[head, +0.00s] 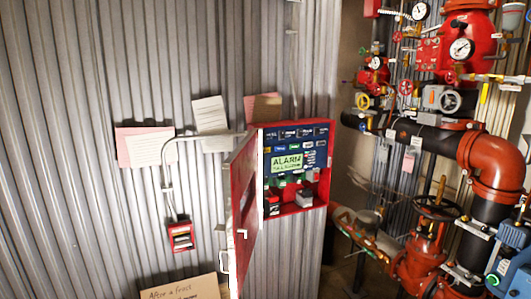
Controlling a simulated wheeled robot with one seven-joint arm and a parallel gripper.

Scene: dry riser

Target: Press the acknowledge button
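A red alarm cabinet (326,165) hangs on the corrugated wall in the middle of the head view. Its red door (243,210) stands open, swung out toward me on the left side. Inside is a dark blue panel (268,140) with a lit green display (287,163) that reads ALARM. Rows of small labelled parts sit above and beside the display. They are too small to tell which one is the acknowledge button. I cannot make out my gripper in this view.
Red valves, gauges and pipes (490,160) crowd the right side. A small red box (181,237) is on the wall left of the cabinet. Paper notes (150,147) hang on the wall, and a cardboard sign (180,288) stands at the bottom.

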